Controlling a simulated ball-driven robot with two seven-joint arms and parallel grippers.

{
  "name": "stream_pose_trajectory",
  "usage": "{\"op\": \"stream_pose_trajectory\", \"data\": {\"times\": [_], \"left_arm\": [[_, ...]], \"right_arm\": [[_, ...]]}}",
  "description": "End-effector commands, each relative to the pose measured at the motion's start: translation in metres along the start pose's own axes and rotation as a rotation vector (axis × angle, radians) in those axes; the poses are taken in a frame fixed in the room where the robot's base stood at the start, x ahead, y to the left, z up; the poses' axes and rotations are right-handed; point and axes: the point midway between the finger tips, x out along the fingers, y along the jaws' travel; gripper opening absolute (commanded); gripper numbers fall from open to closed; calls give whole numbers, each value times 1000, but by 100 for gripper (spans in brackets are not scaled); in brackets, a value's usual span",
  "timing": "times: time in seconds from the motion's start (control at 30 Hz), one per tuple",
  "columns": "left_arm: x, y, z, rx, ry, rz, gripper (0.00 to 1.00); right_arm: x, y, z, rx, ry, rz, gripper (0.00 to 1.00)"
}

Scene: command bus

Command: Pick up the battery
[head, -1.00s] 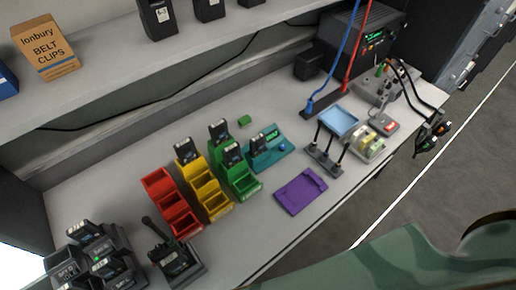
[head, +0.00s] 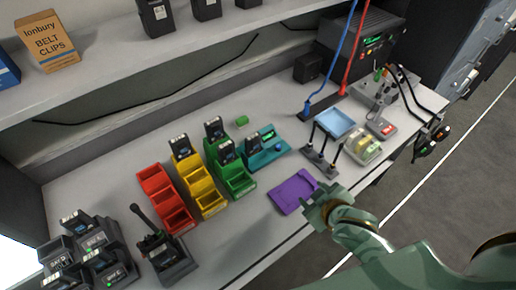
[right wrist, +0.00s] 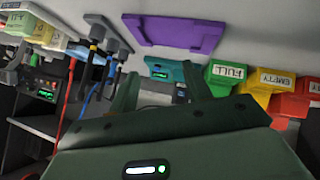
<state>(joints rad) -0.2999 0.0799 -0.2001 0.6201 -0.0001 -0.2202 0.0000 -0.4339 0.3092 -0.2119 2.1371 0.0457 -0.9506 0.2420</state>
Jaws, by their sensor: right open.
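Dark blocks with pale labels, which look like batteries, stand in the bins: one in the yellow bin (head: 181,148) and two at the green bins (head: 214,130) (head: 226,151). More dark units stand in a charger group (head: 93,245) at the lower left. I cannot tell which one is the task's battery. My right gripper (head: 318,206) is at the bench's front edge, beside the purple tray (head: 292,192). It is open and empty. In the right wrist view its fingers (right wrist: 162,92) point toward the teal tester (right wrist: 165,70). My left gripper is not in view.
Red bins (head: 166,198) stand left of the yellow ones. A blue tray on a stand (head: 335,122), a box of pale blocks (head: 362,148) and a power supply (head: 370,40) are at the right. A dark radio (head: 165,255) stands near the front left.

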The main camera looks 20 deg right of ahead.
Motion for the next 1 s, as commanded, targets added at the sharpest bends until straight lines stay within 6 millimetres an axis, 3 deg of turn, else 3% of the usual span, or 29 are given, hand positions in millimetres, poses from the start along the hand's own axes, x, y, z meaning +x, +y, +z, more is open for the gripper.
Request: {"op": "stream_pose_trajectory", "data": {"times": [0.13,0.3,0.43,0.8,1.0], "left_arm": [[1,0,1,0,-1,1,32],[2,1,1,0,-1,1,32],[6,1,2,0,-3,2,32],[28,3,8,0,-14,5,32],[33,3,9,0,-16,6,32]], "right_arm": [[2,2,-51,166,240,-101,49],[-5,2,-84,292,385,-208,49],[8,-1,-95,316,407,-225,49],[84,-14,-127,312,401,-222,49],[97,-16,-134,311,401,-222,49]]}}
